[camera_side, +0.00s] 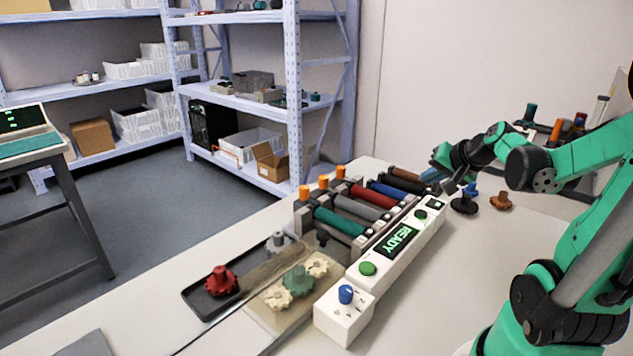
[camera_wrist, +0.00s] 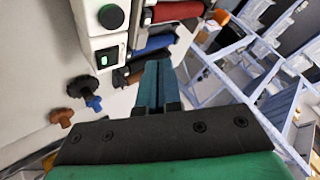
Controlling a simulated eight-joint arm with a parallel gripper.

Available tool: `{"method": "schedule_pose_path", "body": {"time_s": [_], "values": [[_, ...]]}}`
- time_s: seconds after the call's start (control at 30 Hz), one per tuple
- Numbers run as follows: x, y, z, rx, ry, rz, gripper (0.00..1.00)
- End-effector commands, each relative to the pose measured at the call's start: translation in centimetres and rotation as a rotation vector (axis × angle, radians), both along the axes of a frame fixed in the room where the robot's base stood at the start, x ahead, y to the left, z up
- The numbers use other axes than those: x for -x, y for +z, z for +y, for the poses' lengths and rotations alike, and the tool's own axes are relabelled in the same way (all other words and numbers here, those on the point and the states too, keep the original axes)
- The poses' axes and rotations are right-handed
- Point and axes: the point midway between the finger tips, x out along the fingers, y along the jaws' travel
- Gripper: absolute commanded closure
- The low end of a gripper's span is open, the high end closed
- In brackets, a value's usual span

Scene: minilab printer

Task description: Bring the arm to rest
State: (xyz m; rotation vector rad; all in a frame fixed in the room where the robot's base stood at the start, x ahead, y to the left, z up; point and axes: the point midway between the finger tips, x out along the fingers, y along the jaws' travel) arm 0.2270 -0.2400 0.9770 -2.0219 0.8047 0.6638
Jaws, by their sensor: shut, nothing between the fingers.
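My green and black arm reaches in from the right in the side view. My gripper (camera_side: 434,174) is at the far end of the white control unit (camera_side: 368,283), above the dark rollers there. In the wrist view the two teal fingers of my gripper (camera_wrist: 152,72) lie together, shut and empty. Behind them the wrist view shows the ends of the rollers and part of the white unit (camera_wrist: 88,18). I cannot tell the exact gap between my fingers and the rollers.
A display (camera_side: 397,241) reads READY. A dark gear (camera_side: 464,205), a blue gear (camera_side: 470,189) and a brown gear (camera_side: 501,201) stand near my gripper. A black tray (camera_side: 196,297) holds a red gear (camera_side: 221,281). The table's front right is clear. Shelves (camera_side: 240,103) stand behind.

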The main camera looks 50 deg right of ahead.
Motion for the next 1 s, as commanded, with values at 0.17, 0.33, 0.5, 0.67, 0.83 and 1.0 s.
{"method": "schedule_pose_path", "body": {"time_s": [0.17,0.33,0.5,0.67,0.83,1.0], "values": [[0.0,0.0,0.0,0.000,0.000,0.000,1.00],[0.0,0.0,0.0,0.000,0.000,0.000,1.00],[-0.9,0.1,1.5,0.015,0.060,0.024,1.00],[-3.5,0.3,7.8,0.094,0.308,0.115,1.00],[-4.5,0.5,16.0,0.248,0.642,0.218,1.00],[-3.7,0.6,21.5,0.395,0.889,0.268,1.00]]}}
